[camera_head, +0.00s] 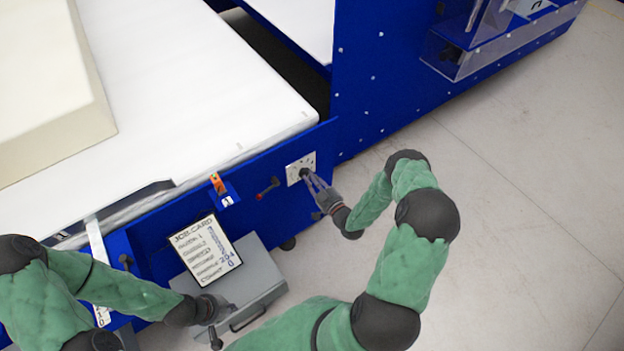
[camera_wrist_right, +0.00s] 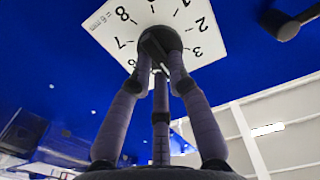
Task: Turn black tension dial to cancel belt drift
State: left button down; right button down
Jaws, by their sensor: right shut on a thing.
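The black tension dial (camera_wrist_right: 160,40) sits on a white numbered plate (camera_wrist_right: 110,22) on the blue machine side. Digits such as 8, 7, 2 and 3 show around it in the right wrist view. In the head view the plate (camera_head: 294,166) is small and the dial is mostly hidden by my fingers. My right gripper (camera_head: 308,178) is shut on the dial, its fingers around the knob; they also show in the right wrist view (camera_wrist_right: 160,70). My left gripper (camera_head: 212,327) is low at the left, beside a grey box; its finger state is unclear. The white belt (camera_head: 215,90) lies above.
A job card (camera_head: 206,250) leans above the grey box (camera_head: 250,285). A red and black lever (camera_head: 268,188) sticks out left of the dial plate. An orange-topped part (camera_head: 217,184) sits on the belt edge. A cream foam block (camera_head: 45,95) rests on the belt. Floor at right is clear.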

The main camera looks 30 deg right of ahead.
jog(key=c, duration=1.2)
grip_release()
jog(key=s, duration=0.8)
jog(key=s+d, duration=0.1)
jog(key=s, duration=0.3)
jog(key=shift+w, duration=0.1)
